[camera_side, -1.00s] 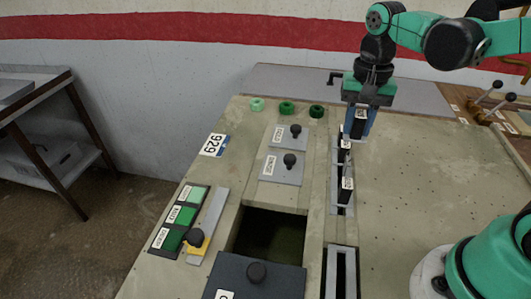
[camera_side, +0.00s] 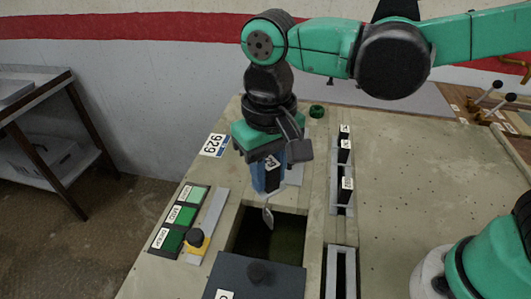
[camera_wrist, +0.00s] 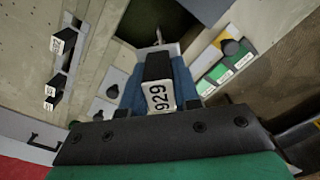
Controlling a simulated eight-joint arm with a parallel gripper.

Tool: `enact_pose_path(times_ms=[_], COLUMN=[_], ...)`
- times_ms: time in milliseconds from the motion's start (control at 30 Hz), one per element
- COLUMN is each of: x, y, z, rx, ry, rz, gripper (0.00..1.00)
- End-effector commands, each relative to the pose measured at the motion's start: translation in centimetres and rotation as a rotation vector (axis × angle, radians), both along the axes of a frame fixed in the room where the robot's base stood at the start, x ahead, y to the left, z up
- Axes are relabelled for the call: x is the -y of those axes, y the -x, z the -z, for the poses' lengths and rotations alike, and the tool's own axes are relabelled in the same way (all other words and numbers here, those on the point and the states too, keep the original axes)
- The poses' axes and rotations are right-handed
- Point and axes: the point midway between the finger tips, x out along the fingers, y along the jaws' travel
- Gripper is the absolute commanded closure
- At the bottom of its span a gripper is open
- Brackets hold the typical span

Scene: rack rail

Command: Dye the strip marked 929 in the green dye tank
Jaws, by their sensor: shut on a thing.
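My gripper (camera_side: 268,178) has blue fingers, shut on the black head of the strip marked 929 (camera_wrist: 158,97). The pale strip (camera_side: 268,215) hangs below the fingers, over the back part of an open tank (camera_side: 285,237) in the bench. The tank is dark inside with a greenish tint. I cannot tell whether the strip's lower end is below the rim. A dark lid (camera_side: 232,271) with a knob lies in front of the opening; its label is cut off.
A rack (camera_side: 335,197) with several black-headed strips stands right of the tank, with an empty narrow slot frame (camera_side: 331,270) nearer. Left are a panel of green swatches (camera_side: 185,215) and a black knob (camera_side: 194,238) on yellow.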

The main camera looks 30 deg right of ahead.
Motion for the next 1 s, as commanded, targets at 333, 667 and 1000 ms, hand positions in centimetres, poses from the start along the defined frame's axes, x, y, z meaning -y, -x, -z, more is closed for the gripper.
enact_pose_path(times_ms=[333,667,1000], x=[0.0,0.0,0.0], y=[-0.1,-0.1,-0.1], z=[0.3,3.7,8.2], rx=[0.0,0.0,0.0], ry=[0.0,0.0,0.0], rz=[0.002,0.003,0.003], gripper=[1.0,1.0,1.0])
